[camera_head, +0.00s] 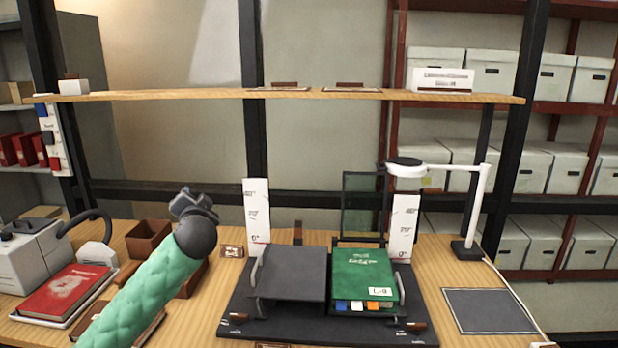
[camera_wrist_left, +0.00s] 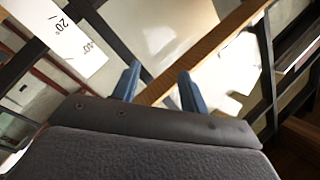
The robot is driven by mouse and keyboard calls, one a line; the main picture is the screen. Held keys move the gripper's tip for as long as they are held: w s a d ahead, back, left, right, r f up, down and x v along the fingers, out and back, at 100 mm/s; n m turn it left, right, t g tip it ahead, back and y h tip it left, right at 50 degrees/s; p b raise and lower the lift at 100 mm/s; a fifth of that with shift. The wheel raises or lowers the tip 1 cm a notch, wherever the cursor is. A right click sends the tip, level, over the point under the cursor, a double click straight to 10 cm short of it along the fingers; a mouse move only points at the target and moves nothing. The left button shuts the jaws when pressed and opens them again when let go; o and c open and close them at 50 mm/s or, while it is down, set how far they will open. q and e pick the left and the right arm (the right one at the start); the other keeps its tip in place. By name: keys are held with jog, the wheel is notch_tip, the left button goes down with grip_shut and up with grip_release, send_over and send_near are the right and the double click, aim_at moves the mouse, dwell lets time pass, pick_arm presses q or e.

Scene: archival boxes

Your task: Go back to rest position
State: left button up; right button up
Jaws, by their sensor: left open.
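My left arm, in a green padded sleeve, comes in from the lower left of the head view. Its gripper (camera_head: 192,204) is raised above the desk, left of the black book cradle. In the left wrist view the two blue fingers of the gripper (camera_wrist_left: 160,88) stand apart with nothing between them. A wooden shelf edge (camera_wrist_left: 205,50) shows beyond them. My right gripper is not in view.
A green book (camera_head: 364,275) lies on the right half of the cradle (camera_head: 240,300). A red book (camera_head: 70,292) lies at the left. A white lamp (camera_head: 476,210) and a grey mat (camera_head: 488,310) are at the right. A wooden shelf (camera_head: 200,95) spans above the desk.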

pick_arm(q)
jog(key=s+d+f+g+h, duration=0.2)
jog(key=s+d+f+g, duration=0.15)
jog(key=s+f, duration=0.45)
jog(key=s+d+f+g+h, duration=0.2)
jog(key=s+d+f, duration=0.3)
jog(key=f, duration=0.4)
jog(key=s+d+f+g+h, duration=0.2)
jog(key=s+f, duration=0.6)
jog(key=f, duration=0.1)
jog(key=s+d+f+n+g, duration=0.1)
jog(key=s+f+g, duration=0.1)
jog(key=s+f, duration=0.5)
jog(key=s+d+f+n+g+h, duration=0.1)
jog(key=s+d+f+g, duration=0.1)
jog(key=s+f, duration=0.6)
jog(key=s+d+f+n+g, duration=0.1)
jog(key=s+f+g, duration=0.2)
jog(key=s+f, duration=0.4)
jog(key=s, duration=0.9)
jog(key=shift+s+d+f+h, duration=0.2)
jog(key=shift+s+f+h, duration=0.05)
jog(key=shift+h, duration=0.15)
